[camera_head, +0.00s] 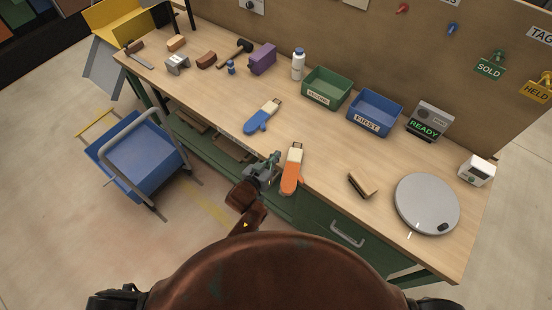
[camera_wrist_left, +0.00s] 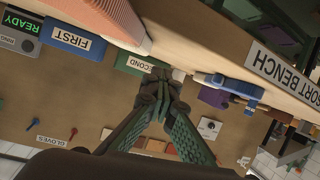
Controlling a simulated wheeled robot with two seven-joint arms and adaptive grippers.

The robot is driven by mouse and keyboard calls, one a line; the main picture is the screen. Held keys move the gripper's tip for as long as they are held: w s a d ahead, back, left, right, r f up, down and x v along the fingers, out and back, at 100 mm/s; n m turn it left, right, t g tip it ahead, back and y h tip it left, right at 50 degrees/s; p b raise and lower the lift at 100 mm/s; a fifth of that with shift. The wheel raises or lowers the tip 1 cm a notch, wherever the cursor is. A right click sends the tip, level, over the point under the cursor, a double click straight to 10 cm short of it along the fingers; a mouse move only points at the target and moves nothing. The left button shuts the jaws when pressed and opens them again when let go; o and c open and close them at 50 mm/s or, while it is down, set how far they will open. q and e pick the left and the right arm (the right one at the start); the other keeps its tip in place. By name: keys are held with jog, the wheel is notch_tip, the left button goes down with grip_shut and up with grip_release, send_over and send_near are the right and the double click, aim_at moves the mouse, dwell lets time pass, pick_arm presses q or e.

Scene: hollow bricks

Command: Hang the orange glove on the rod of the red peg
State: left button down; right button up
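The orange glove (camera_head: 291,180), with a pale cuff, lies on the workbench near its front edge. In the left wrist view its orange surface (camera_wrist_left: 112,18) shows large at the top. My left gripper (camera_head: 272,164) is just left of the glove at the bench's front edge, apart from it. In the left wrist view the fingertips (camera_wrist_left: 156,78) come together with nothing seen between them. The red peg (camera_head: 402,8) is on the back board at the top; it shows small in the left wrist view (camera_wrist_left: 73,132). My right gripper is not in view.
A blue glove (camera_head: 260,118) lies further left. A green bin (camera_head: 327,88), a blue bin (camera_head: 375,112) and a white bottle (camera_head: 298,65) stand behind. A brush (camera_head: 362,186) and a grey disc (camera_head: 427,204) lie to the right. A blue peg (camera_head: 453,28) is right of the red one.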

pick_arm(q)
jog(key=shift+f, duration=0.65)
jog(key=shift+f, duration=0.15)
jog(key=shift+f, duration=0.5)
jog(key=c, duration=1)
grip_release()
jog(key=shift+c, duration=0.2)
jog(key=shift+r, duration=0.15)
jog(key=shift+r, duration=0.3)
jog(key=p+v, duration=0.1)
jog(key=v, duration=1.1)
jog(key=shift+r, duration=0.25)
